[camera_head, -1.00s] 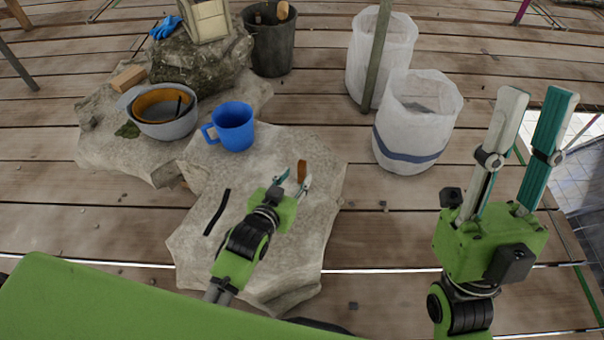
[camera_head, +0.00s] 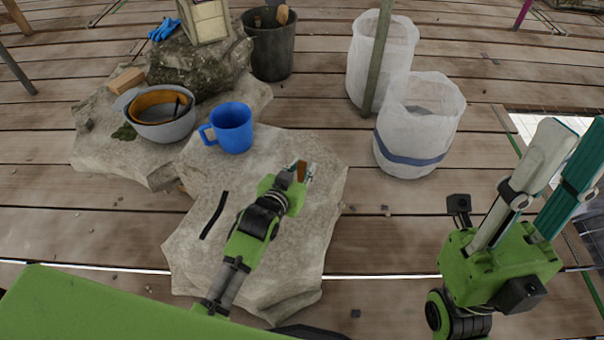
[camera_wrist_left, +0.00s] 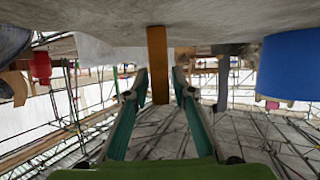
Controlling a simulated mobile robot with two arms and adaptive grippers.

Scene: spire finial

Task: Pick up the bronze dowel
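The bronze dowel (camera_head: 301,171) is a small brown upright piece on the pale stone slab (camera_head: 300,235), and part of it is hidden by my left gripper. My left gripper (camera_head: 303,174) reaches in low over the slab, with its fingertips at the dowel. In the left wrist view the dowel (camera_wrist_left: 158,65) hangs down from the stone in an upside-down picture. It stands between the two fingertips of the left gripper (camera_wrist_left: 160,85), with a gap on each side. My right gripper (camera_head: 575,135) is open and empty, raised at the right.
A blue mug (camera_head: 235,130) stands on the slab behind my left gripper; it also shows in the left wrist view (camera_wrist_left: 290,65). A dark strip (camera_head: 214,215) lies to the left.

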